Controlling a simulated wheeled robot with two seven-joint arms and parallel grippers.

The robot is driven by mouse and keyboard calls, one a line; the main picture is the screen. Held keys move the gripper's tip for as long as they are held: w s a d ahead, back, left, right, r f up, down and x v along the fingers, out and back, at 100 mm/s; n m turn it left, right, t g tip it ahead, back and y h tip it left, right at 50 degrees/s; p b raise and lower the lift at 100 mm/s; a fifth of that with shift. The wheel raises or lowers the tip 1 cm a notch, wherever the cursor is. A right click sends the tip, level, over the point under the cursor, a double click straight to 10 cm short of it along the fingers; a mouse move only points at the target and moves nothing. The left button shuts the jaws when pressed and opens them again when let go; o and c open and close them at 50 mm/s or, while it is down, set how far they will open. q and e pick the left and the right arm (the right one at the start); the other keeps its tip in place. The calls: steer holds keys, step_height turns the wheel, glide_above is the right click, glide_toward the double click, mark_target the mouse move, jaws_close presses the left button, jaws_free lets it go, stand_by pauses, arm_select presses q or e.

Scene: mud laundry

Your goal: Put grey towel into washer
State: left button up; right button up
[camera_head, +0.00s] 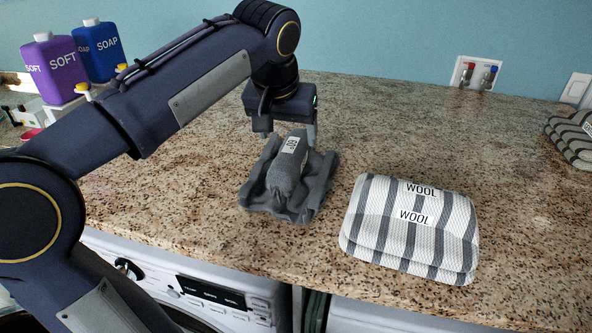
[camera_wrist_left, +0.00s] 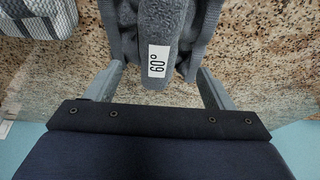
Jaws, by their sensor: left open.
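The grey towel (camera_head: 289,184) lies crumpled on the granite counter, with a raised fold bearing a white 60° label. It also shows in the left wrist view (camera_wrist_left: 128,40). My left gripper (camera_head: 291,138) is just above and behind the towel. Its two fingers are spread on either side of the raised fold, and in the left wrist view the gripper (camera_wrist_left: 160,82) is open with a gap to the fold. The washer (camera_head: 215,290) is under the counter at the front, with its control panel in view and its door mostly hidden. My right gripper is not in view.
A striped wool blanket (camera_head: 412,229) lies right of the towel. Another striped textile (camera_head: 572,139) is at the far right. Purple (camera_head: 55,67) and blue (camera_head: 97,50) bottles stand at the back left. The counter behind the wool blanket is clear.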

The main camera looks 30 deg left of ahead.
mark_target(291, 146)
arm_select(q)
steer(key=x, duration=0.4)
steer(key=shift+w+d+f, duration=0.1)
steer(key=shift+w+f, duration=0.05)
steer(key=shift+f, duration=0.25)
steer(key=shift+w+f, duration=0.2)
steer(key=shift+f, duration=0.35)
steer(key=shift+f, duration=0.25)
steer(key=c, duration=1.4)
steer(key=shift+c, duration=1.1)
steer(key=shift+r, duration=0.15)
